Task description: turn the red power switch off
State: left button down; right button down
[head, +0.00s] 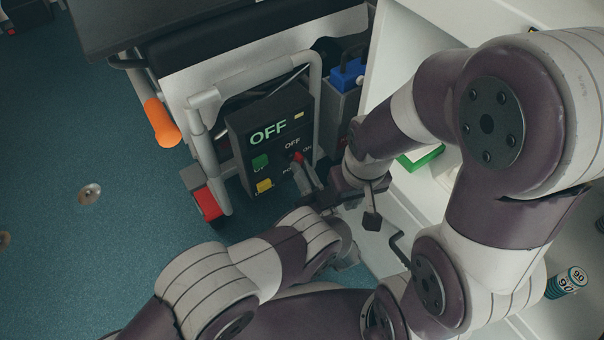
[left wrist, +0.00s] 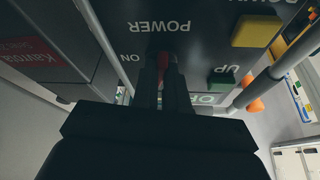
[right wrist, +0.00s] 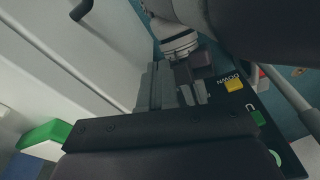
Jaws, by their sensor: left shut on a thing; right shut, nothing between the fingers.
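A dark control box (head: 240,140) carries large green OFF lettering, a green button (head: 260,163) and a yellow button (head: 264,185). The red power switch (head: 298,157) is on its right part, beside small OFF and ON labels. My left gripper (head: 304,172) is at the switch. In the left wrist view, its fingers are closed around the red switch (left wrist: 165,68), which they partly hide. Its lever position is hard to tell. My right gripper (right wrist: 148,85) is shut and empty, close beside the left gripper and the box; its fingertips are mostly hidden in the head view.
A metal tube frame (head: 318,85) surrounds the box. An orange grip (head: 161,122) and a red block (head: 207,204) are to the left. White cabinets with a dark handle (head: 397,247) close in on the right. Blue floor (head: 70,250) is open at the left.

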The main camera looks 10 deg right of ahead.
pick_arm(q)
jog(key=shift+d+f+n+y+b, duration=0.1)
jog(key=shift+n+y+b, duration=0.7)
jog(key=shift+n, duration=1.1)
pick_arm(e)
jog(key=shift+f, duration=0.8)
pick_arm(q)
jog(key=shift+n+g+y, duration=0.3)
jog(key=shift+g, duration=0.1)
jog(key=c, duration=1.2)
grip_release()
jog(key=shift+o, duration=0.2)
pick_arm(e)
jog(key=shift+s+f, duration=0.1)
jog(key=shift+f, duration=0.05)
